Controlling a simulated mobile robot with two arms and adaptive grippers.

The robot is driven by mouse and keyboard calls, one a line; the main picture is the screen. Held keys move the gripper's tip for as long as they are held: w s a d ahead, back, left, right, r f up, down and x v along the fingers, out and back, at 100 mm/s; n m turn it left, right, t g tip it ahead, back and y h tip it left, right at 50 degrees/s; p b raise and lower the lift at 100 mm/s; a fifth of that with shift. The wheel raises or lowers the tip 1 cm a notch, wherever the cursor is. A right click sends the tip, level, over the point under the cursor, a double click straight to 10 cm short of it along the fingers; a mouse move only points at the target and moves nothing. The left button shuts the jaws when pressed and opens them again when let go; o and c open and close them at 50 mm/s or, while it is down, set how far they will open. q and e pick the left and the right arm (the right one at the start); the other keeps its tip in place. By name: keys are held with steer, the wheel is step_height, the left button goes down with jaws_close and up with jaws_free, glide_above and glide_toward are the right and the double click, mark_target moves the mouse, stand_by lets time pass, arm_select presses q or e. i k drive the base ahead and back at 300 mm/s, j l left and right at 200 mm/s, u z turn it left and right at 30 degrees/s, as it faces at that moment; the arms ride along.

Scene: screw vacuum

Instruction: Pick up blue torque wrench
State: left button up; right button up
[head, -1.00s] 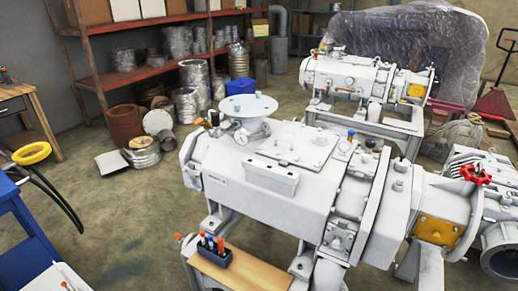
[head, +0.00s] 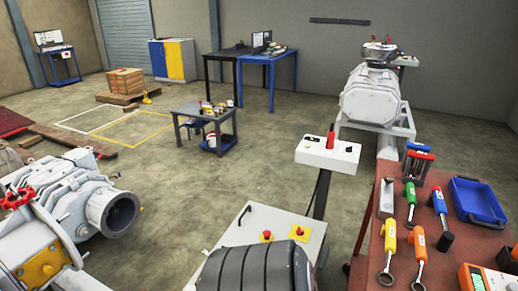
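Several tools with coloured handles lie on a red-brown table (head: 456,246) at the right of the head view. A green-handled tool (head: 410,194), a yellow-handled tool (head: 390,236) and an orange-handled tool (head: 419,242) show clearly. Behind them is a small rack-like item with a blue and red top (head: 418,151). Neither gripper is in view.
A blue tray (head: 477,201) and an orange meter (head: 482,279) share the table. A white control box (head: 328,154) stands on a post left of it. Pump machinery (head: 75,205) is at lower left, and another machine (head: 371,98) is behind. Open floor lies mid-view.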

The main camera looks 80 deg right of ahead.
mark_target(445, 242)
steer(key=z, duration=4.1)
steer(key=k+j+z, duration=0.4)
steer(key=i+j, duration=0.1)
